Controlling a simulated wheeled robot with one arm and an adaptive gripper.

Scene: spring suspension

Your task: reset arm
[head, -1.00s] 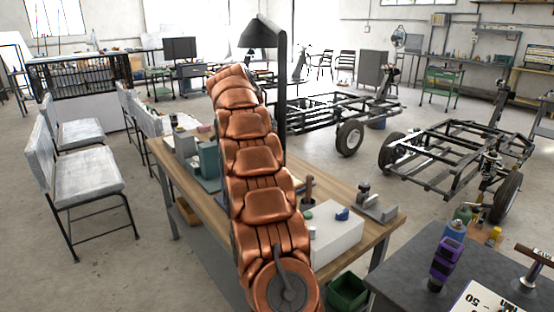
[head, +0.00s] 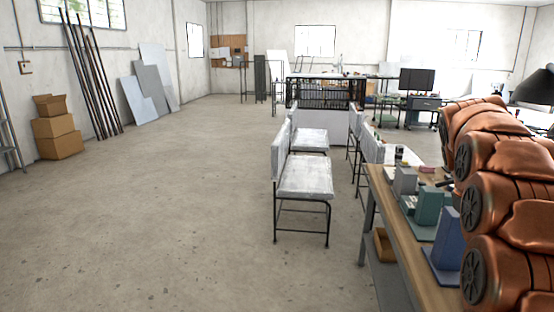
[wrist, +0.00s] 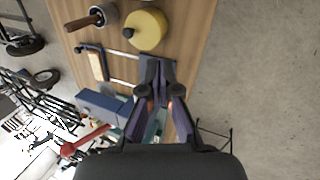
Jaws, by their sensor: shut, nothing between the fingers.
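My gripper (wrist: 157,72) shows in the wrist view, pointing down over a wooden bench. Its dark fingers are together at the tips, with nothing between them. The wooden bench (wrist: 195,30) runs under it, and in the head view the same kind of wooden top (head: 412,262) shows at the right. My copper-coloured arm (head: 500,200) stands at the right edge of the head view, reaching over that bench. My gripper is not visible in the head view.
A yellow disc (wrist: 146,30) and a wooden-handled tool (wrist: 92,18) lie near the fingers. On the bench stand a teal block (head: 428,208) and a blue bracket (head: 447,240). White seats (head: 305,178) stand left of the bench. Open floor (head: 160,210) fills the left.

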